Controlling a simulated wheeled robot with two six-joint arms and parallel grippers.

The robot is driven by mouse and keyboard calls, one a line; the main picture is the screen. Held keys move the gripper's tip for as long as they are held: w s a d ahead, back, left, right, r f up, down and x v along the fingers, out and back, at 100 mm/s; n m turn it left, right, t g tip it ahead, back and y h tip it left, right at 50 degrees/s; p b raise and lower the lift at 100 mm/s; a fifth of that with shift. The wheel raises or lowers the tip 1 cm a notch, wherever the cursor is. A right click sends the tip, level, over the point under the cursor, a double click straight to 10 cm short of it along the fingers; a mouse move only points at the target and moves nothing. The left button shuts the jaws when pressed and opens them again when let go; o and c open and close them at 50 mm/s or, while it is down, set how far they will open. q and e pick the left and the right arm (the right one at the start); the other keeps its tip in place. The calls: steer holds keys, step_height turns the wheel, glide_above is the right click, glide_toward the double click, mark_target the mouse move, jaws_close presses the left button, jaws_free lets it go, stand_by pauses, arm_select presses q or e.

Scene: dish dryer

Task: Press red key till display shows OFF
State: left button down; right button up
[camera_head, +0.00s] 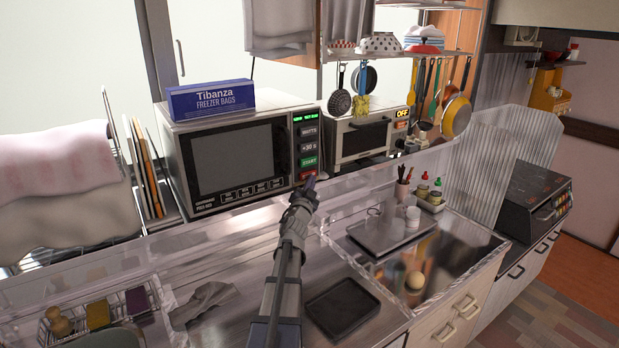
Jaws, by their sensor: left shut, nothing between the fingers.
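A silver microwave (180,160) stands on the shelf at left centre. Its key column holds a green-lit display (305,118) whose text is too small to read, dark keys, a green key (309,162) and a red key (308,174) at the bottom. My left gripper (310,183) is shut and empty, its tip at or just in front of the red key and partly covering it; I cannot tell whether they touch. A smaller oven (358,138) to the right has a display (403,113) reading OFF, with a small orange-red key (402,125) below. My right gripper is out of view.
A blue freezer bag box (211,98) lies on the microwave. Utensils and pans (456,113) hang above the smaller oven. Below are a sink with a grey tray (392,236), a black tray (342,307) and a grey cloth (205,302). Boards (150,178) stand left of the microwave.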

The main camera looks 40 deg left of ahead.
arm_select(q)
steer(key=shift+w+a, duration=0.15)
steer(key=shift+a, duration=0.35)
stand_by(0.3)
stand_by(0.4)
steer(key=shift+s+d, duration=0.2)
steer(key=shift+d, duration=0.45)
steer(key=shift+s+d, duration=0.15)
steer(key=shift+d, duration=0.45)
steer(key=d, duration=0.2)
steer(key=s+d, duration=0.1)
steer(key=d, duration=0.1)
steer(key=shift+s+d, duration=0.2)
steer(key=shift+d, duration=0.2)
